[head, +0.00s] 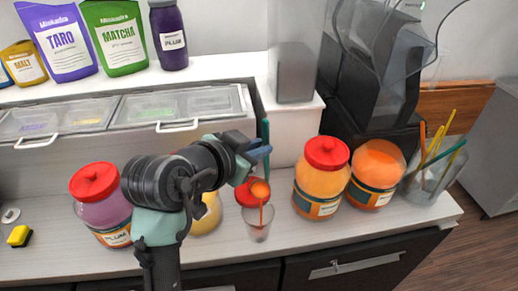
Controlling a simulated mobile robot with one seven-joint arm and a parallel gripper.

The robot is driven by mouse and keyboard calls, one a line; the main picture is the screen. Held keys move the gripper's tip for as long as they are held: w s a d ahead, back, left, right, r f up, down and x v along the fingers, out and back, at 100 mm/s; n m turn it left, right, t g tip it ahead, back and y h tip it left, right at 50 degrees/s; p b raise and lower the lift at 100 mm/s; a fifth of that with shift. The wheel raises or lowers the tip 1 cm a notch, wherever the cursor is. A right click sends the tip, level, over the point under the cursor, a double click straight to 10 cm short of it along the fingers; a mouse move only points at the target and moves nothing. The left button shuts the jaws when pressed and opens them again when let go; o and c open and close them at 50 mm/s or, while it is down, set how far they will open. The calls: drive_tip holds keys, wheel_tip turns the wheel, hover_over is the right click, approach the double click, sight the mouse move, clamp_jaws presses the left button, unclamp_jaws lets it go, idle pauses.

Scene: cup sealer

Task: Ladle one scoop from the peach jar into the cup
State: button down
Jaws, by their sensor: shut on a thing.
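My gripper (258,157) is shut on the teal handle of a ladle (266,133). The handle stands nearly upright. The ladle's bowl (260,190) looks orange and is above a clear cup (258,228). A thin orange-red streak runs from the bowl down into the cup, and some orange shows inside the cup. An orange jar without a red lid (374,178) stands to the right and looks open; its label is too small to read, so I cannot confirm it is peach. A red lid (247,197) shows behind the bowl.
A red-lidded orange jar (318,180) stands between the cup and the open jar. A red-lidded plum jar (97,205) is at left, and a yellow jar (208,216) is partly hidden by my arm. A clear holder with several handles (432,178) stands at far right.

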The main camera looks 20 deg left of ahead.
drive_tip(key=s+d+f+m+t+b, duration=0.2)
drive_tip(key=s+f+t+b, duration=0.3)
drive_tip(key=b, duration=1.1)
drive_tip(key=s+d+f+m+t+h+b, duration=0.1)
drive_tip(key=s+d+f+m+t+b, duration=0.2)
drive_tip(key=s+f+b, duration=0.7)
wheel_tip(320, 180, down, 2)
drive_tip(key=t+b, duration=0.2)
drive_tip(key=b, duration=0.5)
drive_tip(key=shift+s+d+f+t+b, duration=0.15)
drive_tip(key=shift+t+b, duration=0.15)
idle(0.5)
